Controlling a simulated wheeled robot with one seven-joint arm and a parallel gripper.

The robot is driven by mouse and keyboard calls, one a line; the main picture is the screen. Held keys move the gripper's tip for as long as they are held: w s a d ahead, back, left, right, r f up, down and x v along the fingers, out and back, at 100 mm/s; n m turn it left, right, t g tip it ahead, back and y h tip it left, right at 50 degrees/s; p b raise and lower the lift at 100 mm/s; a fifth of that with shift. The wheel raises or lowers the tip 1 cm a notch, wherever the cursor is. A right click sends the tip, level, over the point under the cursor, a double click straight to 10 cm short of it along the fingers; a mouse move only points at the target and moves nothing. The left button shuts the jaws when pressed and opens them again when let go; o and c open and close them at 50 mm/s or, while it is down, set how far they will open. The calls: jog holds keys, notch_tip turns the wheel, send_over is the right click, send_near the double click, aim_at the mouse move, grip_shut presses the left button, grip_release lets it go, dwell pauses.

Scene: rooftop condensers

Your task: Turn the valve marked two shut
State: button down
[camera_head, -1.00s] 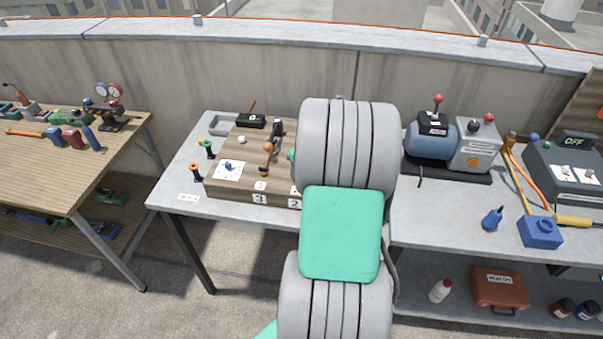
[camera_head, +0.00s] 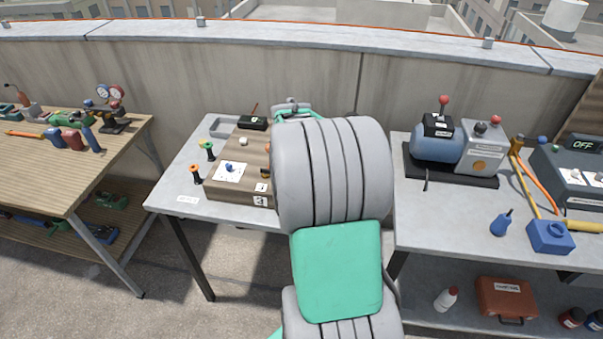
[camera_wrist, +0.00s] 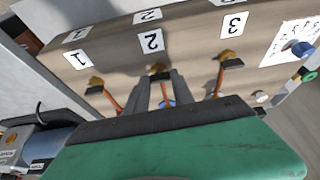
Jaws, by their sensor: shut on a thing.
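A brown wooden valve board (camera_head: 225,188) lies on the grey bench, its right part hidden behind my arm. In the wrist view, the board (camera_wrist: 200,38) carries three valves beside labels 1, 2 and 3. The valve marked two (camera_wrist: 158,70) is in the middle, with a brass body and an orange lever. My gripper (camera_wrist: 160,80) reaches it from below in that view, with its two grey fingers shut on the lever between them. The lever's exact angle is partly hidden by the fingers. In the head view my gripper is hidden by my arm.
Valve one (camera_wrist: 97,82) and valve three (camera_wrist: 228,58) stand close on either side of my fingers. A blue knob (camera_head: 229,168) sits on a white card on the board. A blue motor unit (camera_head: 438,140) stands on the bench to the right. A wooden table (camera_head: 60,170) stands left.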

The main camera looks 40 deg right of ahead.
dwell(0.4)
jog(key=c, duration=1.1)
grip_release()
jog(key=v, duration=0.7)
jog(key=shift+a+r+b, duration=0.15)
jog(key=shift+r+b, duration=0.2)
jog(key=shift+b, duration=0.05)
